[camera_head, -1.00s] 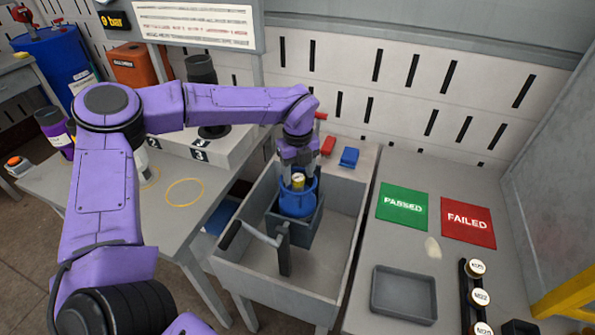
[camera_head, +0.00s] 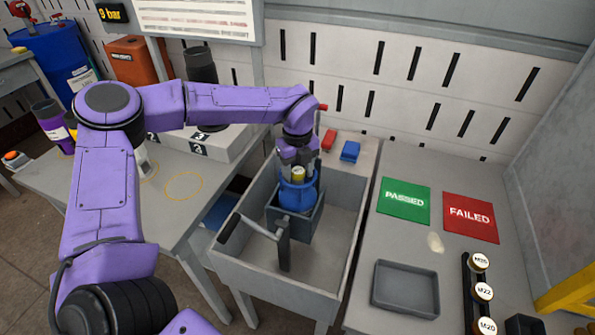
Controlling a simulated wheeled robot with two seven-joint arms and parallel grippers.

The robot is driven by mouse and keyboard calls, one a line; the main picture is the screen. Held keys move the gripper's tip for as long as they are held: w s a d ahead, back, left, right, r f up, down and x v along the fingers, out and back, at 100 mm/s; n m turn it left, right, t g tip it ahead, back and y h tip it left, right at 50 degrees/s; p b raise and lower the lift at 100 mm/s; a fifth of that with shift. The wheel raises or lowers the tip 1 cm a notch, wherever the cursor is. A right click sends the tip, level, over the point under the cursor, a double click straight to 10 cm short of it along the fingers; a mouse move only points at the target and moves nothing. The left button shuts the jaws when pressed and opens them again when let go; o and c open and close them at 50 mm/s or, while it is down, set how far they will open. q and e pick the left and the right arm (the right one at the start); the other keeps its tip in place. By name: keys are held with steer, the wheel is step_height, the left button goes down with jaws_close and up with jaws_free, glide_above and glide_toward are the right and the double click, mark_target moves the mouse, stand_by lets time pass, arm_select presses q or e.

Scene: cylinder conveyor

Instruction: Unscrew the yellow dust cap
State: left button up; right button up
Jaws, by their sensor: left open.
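The yellow dust cap (camera_head: 298,174) sits on top of a blue cylinder (camera_head: 297,196). The cylinder stands upright in a grey square holder (camera_head: 305,223) inside the grey trough. My left gripper (camera_head: 298,172) comes down from above, with its fingers on either side of the cap. It is open, and I cannot tell whether a finger touches the cap. My right gripper is not in view.
The trough (camera_head: 333,265) has a lever handle (camera_head: 258,228) on its near left side. To the right are a green PASSED mat (camera_head: 404,203), a red FAILED mat (camera_head: 470,217), an empty grey tray (camera_head: 405,288) and labelled round pieces (camera_head: 484,291).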

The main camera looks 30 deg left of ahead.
arm_select(q)
jaws_close()
steer(key=n+b, duration=0.4)
steer(key=b, duration=0.1)
steer(key=shift+w+f+n, duration=0.1)
steer(key=shift+f+n, duration=0.3)
steer(key=shift+r+n, duration=0.2)
steer(key=shift+n, duration=0.2)
steer(key=shift+r, duration=0.25)
jaws_free()
